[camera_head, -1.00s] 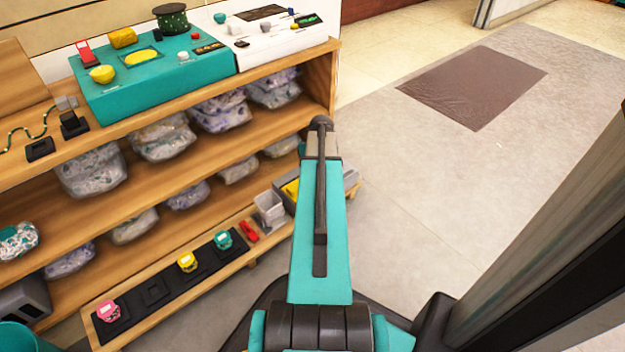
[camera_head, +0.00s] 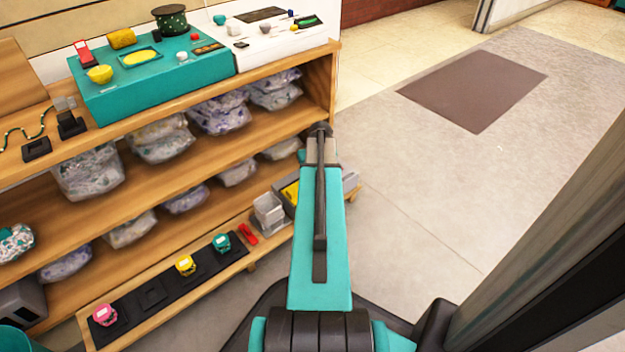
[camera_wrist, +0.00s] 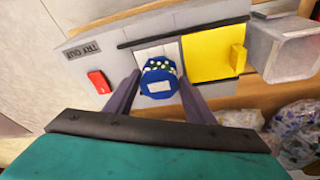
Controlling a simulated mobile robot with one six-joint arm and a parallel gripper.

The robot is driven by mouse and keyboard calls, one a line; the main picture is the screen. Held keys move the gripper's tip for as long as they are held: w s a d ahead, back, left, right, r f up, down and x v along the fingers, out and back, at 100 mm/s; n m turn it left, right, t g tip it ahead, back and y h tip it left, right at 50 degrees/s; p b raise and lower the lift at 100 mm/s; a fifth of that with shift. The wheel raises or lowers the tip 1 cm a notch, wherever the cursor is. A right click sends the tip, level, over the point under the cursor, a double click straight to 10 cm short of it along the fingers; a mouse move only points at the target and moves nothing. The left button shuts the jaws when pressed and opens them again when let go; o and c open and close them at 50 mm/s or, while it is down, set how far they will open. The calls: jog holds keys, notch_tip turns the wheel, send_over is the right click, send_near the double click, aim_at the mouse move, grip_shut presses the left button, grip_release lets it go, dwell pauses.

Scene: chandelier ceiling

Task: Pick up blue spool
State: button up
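The blue spool (camera_wrist: 157,72), with a white label and a dotted band along its top, sits in a pale recess of a grey unit in the wrist view. My gripper (camera_wrist: 160,86) is open, with one dark finger on each side of the spool. Whether the fingertips touch it or stop just short is hard to tell. In the head view my arm hides the spool and the gripper fingers.
Beside the recess are a yellow panel (camera_wrist: 214,54) with a raised handle, a red switch (camera_wrist: 99,82) and a grey bin (camera_wrist: 293,50). Wooden shelves (camera_head: 215,205) with bagged goods stand at left. The floor at right is clear around a brown mat (camera_head: 474,88).

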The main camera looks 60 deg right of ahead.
jog(key=c, duration=0.8)
jog(key=shift+r, duration=0.2)
jog(key=shift+r+p, duration=1.05)
jog(key=shift+r, duration=0.15)
jog(key=s+a+r+p, duration=0.2)
jog(key=s+a+p, duration=0.9)
jog(key=p, duration=0.2)
jog(key=shift+r, duration=0.2)
jog(key=shift+s+a+f+p, duration=0.1)
jog(key=shift+a+p, duration=0.1)
jog(key=shift+p, duration=0.3)
